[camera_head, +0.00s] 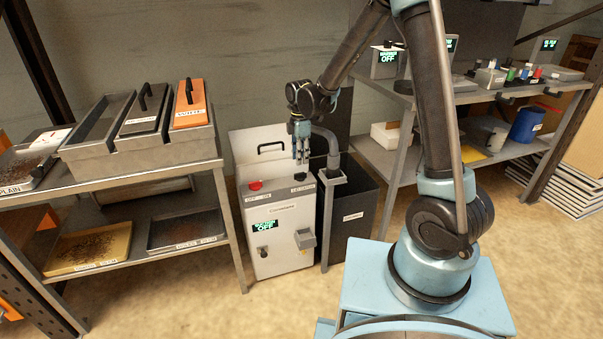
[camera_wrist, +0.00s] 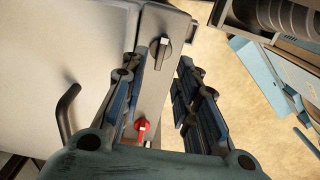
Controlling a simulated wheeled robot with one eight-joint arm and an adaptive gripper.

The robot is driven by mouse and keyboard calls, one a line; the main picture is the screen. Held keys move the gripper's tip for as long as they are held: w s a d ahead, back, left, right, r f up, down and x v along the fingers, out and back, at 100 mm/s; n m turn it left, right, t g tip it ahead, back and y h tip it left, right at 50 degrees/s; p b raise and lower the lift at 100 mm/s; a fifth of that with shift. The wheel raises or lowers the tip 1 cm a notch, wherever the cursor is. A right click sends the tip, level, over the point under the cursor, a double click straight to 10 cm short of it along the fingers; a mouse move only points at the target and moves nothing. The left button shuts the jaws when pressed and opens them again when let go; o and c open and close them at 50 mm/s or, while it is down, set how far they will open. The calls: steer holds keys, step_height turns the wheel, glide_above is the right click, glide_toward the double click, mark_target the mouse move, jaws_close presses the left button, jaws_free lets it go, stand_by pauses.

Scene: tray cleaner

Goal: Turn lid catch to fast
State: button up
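The white cleaner cabinet (camera_head: 284,240) stands on the floor, with its lid down and a black bar handle (camera_head: 271,147) on the lid. On its front ledge are a red knob (camera_head: 255,185) at left and a black knob (camera_head: 300,176) at right. The black knob appears to be the lid catch; its label is too small to read surely. My gripper (camera_head: 301,160) points down just above the black knob, fingers apart and empty. In the wrist view the black knob (camera_wrist: 161,52) lies near the fingertips, and the red knob (camera_wrist: 142,129) is farther down.
A dark bin (camera_head: 350,222) stands close at the cabinet's right, with a grey bent pipe (camera_head: 331,150) beside my gripper. The cabinet's display (camera_head: 264,225) reads OFF. A shelf with trays (camera_head: 190,145) stands at left, another shelf (camera_head: 480,95) at right. Floor in front is clear.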

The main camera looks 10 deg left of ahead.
mark_target(300, 176)
steer(key=shift+f, duration=3.75)
steer(key=shift+c, duration=0.5)
jaws_close()
